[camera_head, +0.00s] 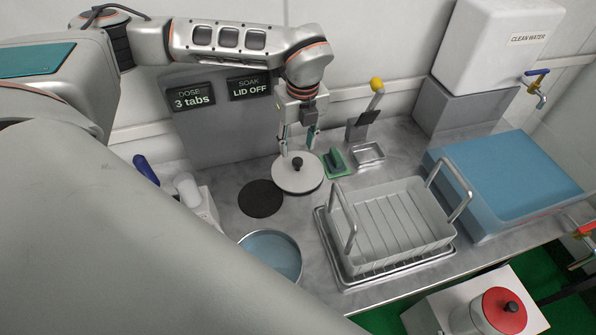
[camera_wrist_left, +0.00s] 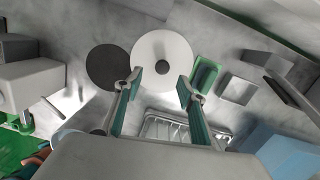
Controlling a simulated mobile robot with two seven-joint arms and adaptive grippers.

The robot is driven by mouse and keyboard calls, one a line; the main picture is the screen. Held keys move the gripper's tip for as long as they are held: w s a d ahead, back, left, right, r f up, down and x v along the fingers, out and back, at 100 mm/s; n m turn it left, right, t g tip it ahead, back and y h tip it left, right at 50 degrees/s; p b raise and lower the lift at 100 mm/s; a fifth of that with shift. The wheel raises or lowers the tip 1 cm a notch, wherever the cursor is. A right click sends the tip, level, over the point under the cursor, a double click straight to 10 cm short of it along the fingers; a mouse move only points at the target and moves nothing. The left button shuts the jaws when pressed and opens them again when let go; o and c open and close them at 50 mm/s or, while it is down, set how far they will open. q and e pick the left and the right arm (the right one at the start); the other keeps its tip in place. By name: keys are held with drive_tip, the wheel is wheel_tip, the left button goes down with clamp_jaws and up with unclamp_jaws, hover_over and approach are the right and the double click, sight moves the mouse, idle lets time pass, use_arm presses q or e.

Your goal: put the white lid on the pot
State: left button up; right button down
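The white lid (camera_head: 287,180) lies flat, dark knob up, on the grey counter beside a dark round disc (camera_head: 261,199). The lid (camera_wrist_left: 147,50) also shows in the left wrist view, beyond the fingertips. My left gripper (camera_head: 298,146) points down above the lid's far part. Its two fingers stand apart with nothing between them, and the gripper (camera_wrist_left: 159,84) looks open in the left wrist view too. A round open pot (camera_head: 272,252) with a bluish inside stands nearer the front edge, partly hidden by my own body. My right gripper is not in view.
A wire basket (camera_head: 398,226) with raised handles stands right of the pot. A green holder (camera_head: 336,163) sits close right of the lid. A blue-covered bin (camera_head: 510,175) and water tank (camera_head: 495,45) are at right. A red-lidded canister (camera_head: 488,318) stands lower right.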

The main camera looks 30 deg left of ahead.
sight(298, 160)
use_arm(q)
drive_tip(key=shift+f+n, duration=0.2)
drive_tip(key=shift+n, duration=0.3)
drive_tip(key=f, duration=0.5)
drive_tip(key=w+f, duration=0.1)
drive_tip(key=f, duration=0.1)
drive_tip(key=shift+a+f, duration=0.25)
drive_tip(key=shift+a, duration=0.05)
clamp_jaws()
